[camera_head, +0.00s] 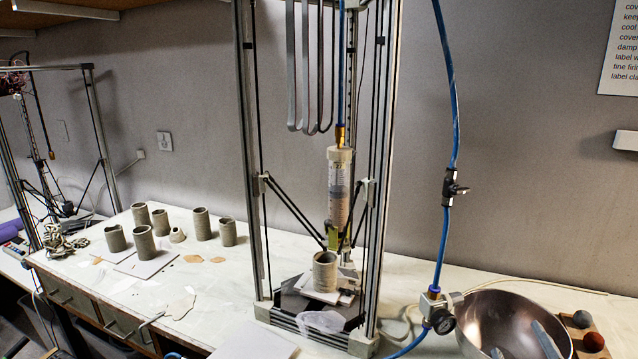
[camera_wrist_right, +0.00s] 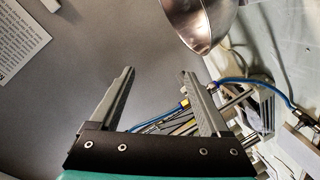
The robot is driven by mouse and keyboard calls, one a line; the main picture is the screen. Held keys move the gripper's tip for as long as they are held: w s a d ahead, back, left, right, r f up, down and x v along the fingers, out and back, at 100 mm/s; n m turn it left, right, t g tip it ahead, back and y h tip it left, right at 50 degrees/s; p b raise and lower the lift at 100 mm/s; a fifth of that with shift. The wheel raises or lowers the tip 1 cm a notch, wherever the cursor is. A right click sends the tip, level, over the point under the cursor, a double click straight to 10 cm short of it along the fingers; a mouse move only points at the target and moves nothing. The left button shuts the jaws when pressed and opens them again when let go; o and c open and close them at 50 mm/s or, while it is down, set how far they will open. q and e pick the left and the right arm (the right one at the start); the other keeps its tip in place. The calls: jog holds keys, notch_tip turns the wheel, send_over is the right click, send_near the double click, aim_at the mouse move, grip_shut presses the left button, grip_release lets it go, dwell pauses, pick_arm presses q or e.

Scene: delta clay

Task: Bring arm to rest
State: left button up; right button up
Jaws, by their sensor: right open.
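My right gripper (camera_head: 516,337) shows at the bottom right of the head view, with only its fingertips in frame, in front of the metal bowl. In the right wrist view the gripper (camera_wrist_right: 157,72) has its two grey fingers wide apart with nothing between them. My left gripper is in neither view.
A metal bowl (camera_head: 482,309) stands at the table's right, also in the wrist view (camera_wrist_right: 196,38). Beside it a wooden holder (camera_head: 577,333) carries small balls. A clay printer frame (camera_head: 383,150) stands mid-table with a clay cylinder (camera_head: 325,272). Several clay cups (camera_head: 160,222) stand left. A blue hose (camera_head: 447,100) hangs.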

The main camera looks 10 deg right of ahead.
jog(key=s+a+f+m+g+y, duration=0.1)
jog(key=s+a+f+g+y, duration=0.35)
jog(key=s+a+f, duration=0.4)
jog(key=s+a+f+m+g+y, duration=0.2)
jog(key=s+a+f+g+y, duration=0.3)
jog(key=a+f, duration=0.6)
jog(key=s+f+g+h+b, duration=0.1)
jog(key=s+f+b, duration=0.15)
jog(key=f, duration=1.15)
jog(key=s+f+g+h+b, duration=0.1)
jog(key=f+b, duration=0.3)
jog(key=f, duration=0.9)
jog(key=s+d+f+g+b, duration=0.1)
jog(key=s+f+b, duration=0.3)
jog(key=s+f, duration=1)
jog(key=shift+s+d+f+n, duration=0.35)
jog(key=shift+d+f, duration=0.35)
jog(key=shift+f, duration=0.8)
jog(key=shift+c, duration=0.2)
